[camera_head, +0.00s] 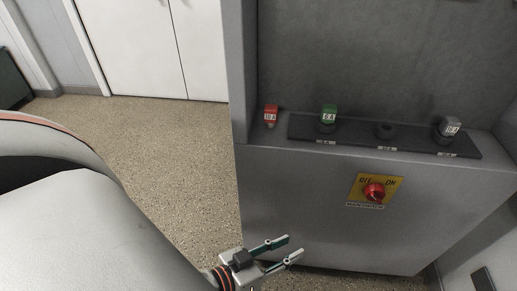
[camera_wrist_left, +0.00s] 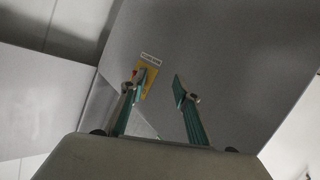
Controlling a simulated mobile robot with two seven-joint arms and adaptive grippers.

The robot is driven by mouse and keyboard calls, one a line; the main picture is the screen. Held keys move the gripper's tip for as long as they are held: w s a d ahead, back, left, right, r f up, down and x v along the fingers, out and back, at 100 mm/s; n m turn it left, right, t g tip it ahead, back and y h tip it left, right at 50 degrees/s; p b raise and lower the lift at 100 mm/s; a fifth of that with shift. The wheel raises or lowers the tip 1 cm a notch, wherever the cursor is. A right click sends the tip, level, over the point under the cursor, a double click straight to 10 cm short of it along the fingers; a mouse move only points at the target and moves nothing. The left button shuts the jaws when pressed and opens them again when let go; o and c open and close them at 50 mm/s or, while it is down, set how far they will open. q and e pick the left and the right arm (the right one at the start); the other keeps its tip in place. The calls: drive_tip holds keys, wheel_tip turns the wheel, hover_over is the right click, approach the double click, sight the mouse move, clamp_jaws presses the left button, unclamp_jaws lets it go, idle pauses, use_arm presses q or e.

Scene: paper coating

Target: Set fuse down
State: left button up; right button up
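A red fuse (camera_head: 270,115) marked 10 A stands on the cabinet ledge, left of the black fuse strip (camera_head: 355,133). A green fuse (camera_head: 328,114) sits in the strip's left socket. A grey fuse (camera_head: 449,128) sits at the right socket and looks slightly tilted. The middle socket (camera_head: 384,130) is empty. My left gripper (camera_head: 289,248) is below the ledge, in front of the cabinet, with its fingers apart and nothing between them. The wrist view also shows its two fingers (camera_wrist_left: 158,92) apart and empty. My right gripper is not in view.
The grey cabinet (camera_head: 300,200) carries a red main switch (camera_head: 374,192) on a yellow plate on its front face. It also shows in the wrist view, partly behind a finger. Speckled floor (camera_head: 180,150) lies open to the left, before white doors (camera_head: 150,45).

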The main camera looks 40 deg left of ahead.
use_arm(q)
drive_tip(key=s+a+f+m+g+y, duration=0.2)
drive_tip(key=s+f, duration=0.4)
drive_tip(key=f, duration=0.3)
drive_tip(key=shift+a+f+m+g, duration=0.4)
drive_tip(key=shift+a+m+g, duration=0.3)
drive_tip(key=shift+a+m, duration=0.5)
drive_tip(key=shift+n, duration=0.4)
drive_tip(key=r+p, duration=0.1)
drive_tip(key=p, duration=0.2)
drive_tip(key=r+p, duration=0.2)
drive_tip(key=p, duration=0.1)
drive_tip(key=s+d+r+p, duration=0.1)
drive_tip(key=r+p, duration=0.1)
drive_tip(key=p, duration=0.1)
drive_tip(key=shift+r, duration=0.15)
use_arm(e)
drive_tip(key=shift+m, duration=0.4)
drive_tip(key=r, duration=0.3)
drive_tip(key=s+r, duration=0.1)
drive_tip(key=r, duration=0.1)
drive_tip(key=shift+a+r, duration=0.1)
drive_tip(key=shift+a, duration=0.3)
